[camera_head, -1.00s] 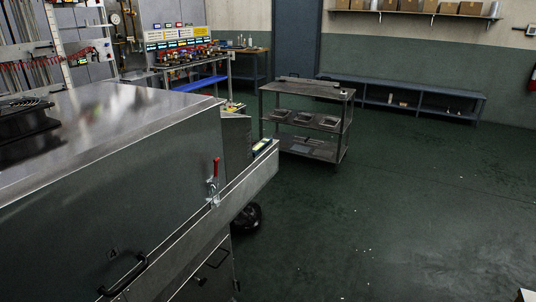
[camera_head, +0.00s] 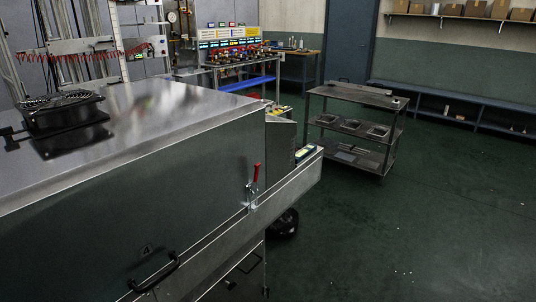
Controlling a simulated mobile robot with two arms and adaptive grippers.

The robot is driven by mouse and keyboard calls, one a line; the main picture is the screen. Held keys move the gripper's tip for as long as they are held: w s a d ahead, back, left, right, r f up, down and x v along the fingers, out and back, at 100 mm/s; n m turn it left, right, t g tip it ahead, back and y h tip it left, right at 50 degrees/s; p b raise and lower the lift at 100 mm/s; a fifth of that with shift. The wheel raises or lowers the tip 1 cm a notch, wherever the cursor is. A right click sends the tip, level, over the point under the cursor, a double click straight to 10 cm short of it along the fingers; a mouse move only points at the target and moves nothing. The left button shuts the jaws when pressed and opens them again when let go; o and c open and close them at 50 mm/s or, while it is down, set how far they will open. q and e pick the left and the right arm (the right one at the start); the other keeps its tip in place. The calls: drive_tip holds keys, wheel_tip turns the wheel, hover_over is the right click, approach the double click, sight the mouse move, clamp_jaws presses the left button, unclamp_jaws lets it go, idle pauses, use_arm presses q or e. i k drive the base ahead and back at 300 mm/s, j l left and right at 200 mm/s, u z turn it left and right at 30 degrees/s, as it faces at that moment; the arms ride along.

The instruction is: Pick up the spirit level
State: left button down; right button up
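I cannot make out the spirit level for certain in this view. A long thin dark bar (camera_head: 366,88) lies along the back of the top shelf of a grey metal cart (camera_head: 350,97); it is too small to tell what it is. Neither of my grippers is in view.
A large steel dryer housing (camera_head: 150,190) with a red-handled clamp (camera_head: 256,174) fills the left and front. Trays (camera_head: 377,131) sit on the cart's middle shelf. A workbench with colourful bins (camera_head: 232,62) and a long low bench (camera_head: 450,107) stand behind. Green floor (camera_head: 440,220) is open at right.

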sight(303, 156)
drive_tip(key=i+l+u, duration=0.3)
drive_tip(key=u, duration=0.2)
drive_tip(key=i+l+u, duration=0.2)
drive_tip(key=l+u, duration=0.3)
drive_tip(key=i+l+u, duration=0.1)
drive_tip(key=l, duration=0.45)
drive_tip(key=i+l+u, duration=0.15)
drive_tip(key=l, duration=0.4)
drive_tip(key=i+l+u, duration=0.1)
drive_tip(key=l, duration=0.45)
drive_tip(key=i+l+u, duration=0.1)
drive_tip(key=l, duration=0.45)
drive_tip(key=i+l+u, duration=0.1)
drive_tip(key=l, duration=0.5)
drive_tip(key=i, duration=0.1)
